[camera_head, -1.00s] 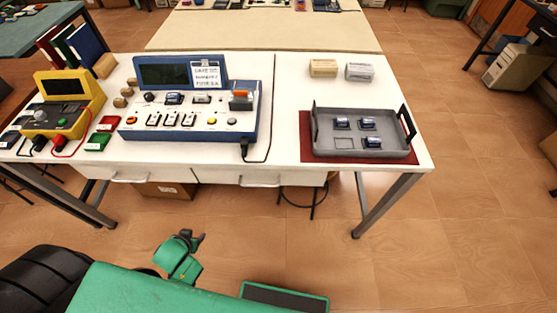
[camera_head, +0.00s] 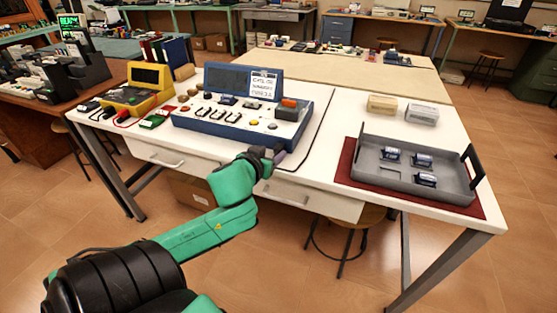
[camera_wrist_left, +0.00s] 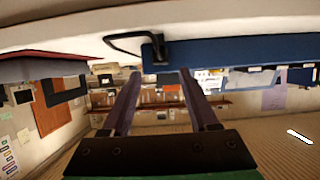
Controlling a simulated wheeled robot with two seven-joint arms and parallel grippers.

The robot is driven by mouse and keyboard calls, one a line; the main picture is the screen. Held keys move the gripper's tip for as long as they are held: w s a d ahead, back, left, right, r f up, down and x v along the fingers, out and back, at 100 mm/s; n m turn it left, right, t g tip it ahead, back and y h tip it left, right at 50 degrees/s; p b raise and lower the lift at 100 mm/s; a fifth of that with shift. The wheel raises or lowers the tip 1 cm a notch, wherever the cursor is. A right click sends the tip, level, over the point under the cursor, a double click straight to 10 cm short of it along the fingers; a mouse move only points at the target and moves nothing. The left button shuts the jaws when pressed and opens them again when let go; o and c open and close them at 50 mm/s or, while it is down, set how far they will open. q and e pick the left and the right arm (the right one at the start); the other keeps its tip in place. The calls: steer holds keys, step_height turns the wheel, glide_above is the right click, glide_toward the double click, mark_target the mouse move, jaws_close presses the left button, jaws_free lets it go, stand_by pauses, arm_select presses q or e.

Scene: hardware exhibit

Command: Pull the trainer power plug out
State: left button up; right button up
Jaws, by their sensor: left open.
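The blue trainer (camera_head: 215,127) sits on the white table, with a dark screen, a paper sign and rows of switches. Its black power cable (camera_head: 322,135) runs over the table to the right of it. In the head view the plug is hidden behind my left gripper (camera_head: 273,157), which is at the table's front edge by the trainer's front right corner. In the left wrist view, which looks upside down, the black plug (camera_wrist_left: 156,51) sits against the trainer's blue edge. The open left gripper (camera_wrist_left: 160,74) points towards it, fingers apart and nothing between them.
A grey tray (camera_head: 462,194) with several small blue parts lies on a red mat at the right. Two small boxes (camera_head: 382,104) stand behind it. A yellow device (camera_head: 136,101) is at the left. Drawers (camera_head: 290,191) are below the table's front edge.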

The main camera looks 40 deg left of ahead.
mark_target(278, 148)
arm_select(q)
steer(key=x, duration=0.5)
steer(key=shift+w+a+f, duration=0.1)
steer(key=shift+w+a, duration=0.1)
steer(key=shift+w, duration=0.05)
jaws_close()
stand_by(1.0)
